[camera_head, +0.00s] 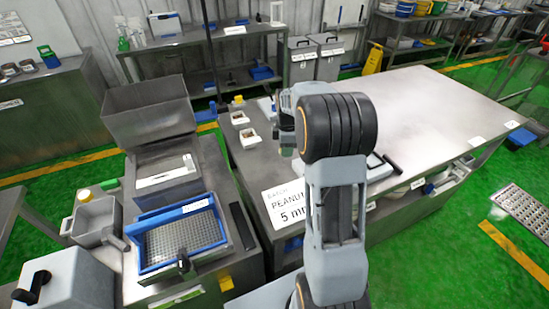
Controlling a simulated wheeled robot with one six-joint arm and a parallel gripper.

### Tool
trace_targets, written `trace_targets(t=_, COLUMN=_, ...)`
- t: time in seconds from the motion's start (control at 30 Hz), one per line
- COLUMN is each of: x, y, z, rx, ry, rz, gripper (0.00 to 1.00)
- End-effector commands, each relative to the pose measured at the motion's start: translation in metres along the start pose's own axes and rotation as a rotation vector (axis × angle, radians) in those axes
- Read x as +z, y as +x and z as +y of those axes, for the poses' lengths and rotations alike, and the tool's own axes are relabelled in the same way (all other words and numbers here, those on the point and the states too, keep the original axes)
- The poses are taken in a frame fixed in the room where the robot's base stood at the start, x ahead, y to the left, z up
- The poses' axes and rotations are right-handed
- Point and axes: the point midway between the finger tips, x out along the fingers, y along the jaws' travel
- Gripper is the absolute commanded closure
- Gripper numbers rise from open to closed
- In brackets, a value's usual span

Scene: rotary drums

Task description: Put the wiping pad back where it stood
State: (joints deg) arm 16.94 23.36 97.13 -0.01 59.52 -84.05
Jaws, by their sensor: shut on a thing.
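My gripper (287,128) is left of my arm's dark round wrist joint, over the large steel table (440,110). It points down, and my arm hides much of it. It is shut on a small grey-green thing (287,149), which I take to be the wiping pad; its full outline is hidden. I cannot tell whether the held thing touches the table or hangs just above it.
A placard (289,207) reading PEANUT 5 mm lies at the table's near left. Two small white trays (250,137) are left of my gripper. A black-handled white item (379,168) lies right of my arm. A blue-framed sieve (181,238) stands left.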

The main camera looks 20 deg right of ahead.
Motion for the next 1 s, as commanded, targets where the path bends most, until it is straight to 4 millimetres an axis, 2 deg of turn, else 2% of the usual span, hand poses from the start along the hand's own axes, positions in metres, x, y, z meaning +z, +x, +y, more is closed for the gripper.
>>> trace_targets(t=0.1, x=-0.014, y=0.022, z=0.011, rx=-0.004, ry=-0.002, rz=0.0, gripper=0.91)
trace_targets(t=0.23, x=-0.025, y=0.039, z=0.02, rx=-0.002, ry=-0.003, rz=0.0, gripper=0.91)
trace_targets(t=0.67, x=-0.04, y=0.061, z=0.031, rx=-0.001, ry=-0.004, rz=0.0, gripper=0.91)
trace_targets(t=0.83, x=-0.039, y=0.083, z=0.03, rx=-0.003, ry=-0.003, rz=0.0, gripper=0.91)
trace_targets(t=1.0, x=-0.039, y=0.089, z=0.03, rx=0.002, ry=-0.003, rz=0.0, gripper=0.91)
